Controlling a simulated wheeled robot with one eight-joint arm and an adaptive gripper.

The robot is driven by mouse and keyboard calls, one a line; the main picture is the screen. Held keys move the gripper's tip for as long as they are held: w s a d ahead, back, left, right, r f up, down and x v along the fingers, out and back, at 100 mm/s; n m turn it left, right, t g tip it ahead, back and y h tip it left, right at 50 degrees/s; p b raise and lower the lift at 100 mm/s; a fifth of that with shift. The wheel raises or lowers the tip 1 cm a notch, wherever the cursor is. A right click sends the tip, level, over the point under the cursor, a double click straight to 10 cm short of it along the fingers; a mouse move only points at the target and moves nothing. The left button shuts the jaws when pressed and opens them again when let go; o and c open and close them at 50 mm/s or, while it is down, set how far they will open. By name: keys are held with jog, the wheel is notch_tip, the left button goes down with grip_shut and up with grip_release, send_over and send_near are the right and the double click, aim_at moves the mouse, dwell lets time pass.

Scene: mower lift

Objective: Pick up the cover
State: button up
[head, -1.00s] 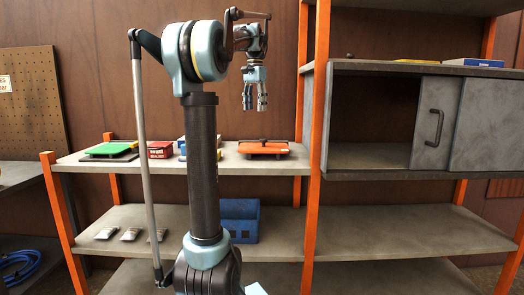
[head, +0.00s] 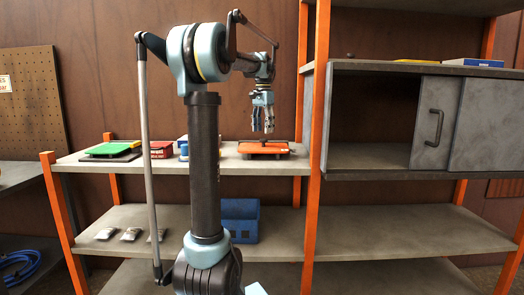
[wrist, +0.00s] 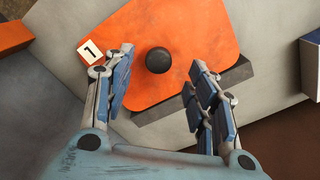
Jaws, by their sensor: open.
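The orange cover (head: 264,148) with a black knob lies on the upper left shelf, near the orange post. In the wrist view the orange cover (wrist: 178,40) fills the upper middle, with its round black knob (wrist: 158,60) and a label marked 1 (wrist: 90,51). It lies on a dark grey base (wrist: 238,76). My gripper (head: 263,128) is open, pointing down above the cover. In the wrist view my gripper (wrist: 160,72) has one finger on each side of the knob in the picture, empty. I cannot tell the exact height gap.
A green plate (head: 108,148), a red box (head: 161,149) and a blue item stand farther left on the shelf (head: 200,168). An orange post (head: 317,100) and a grey cabinet (head: 385,175) stand close on the right.

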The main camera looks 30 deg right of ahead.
aim_at(263, 140)
jog(key=shift+d+f, duration=0.15)
jog(key=shift+f, duration=3.05)
grip_shut()
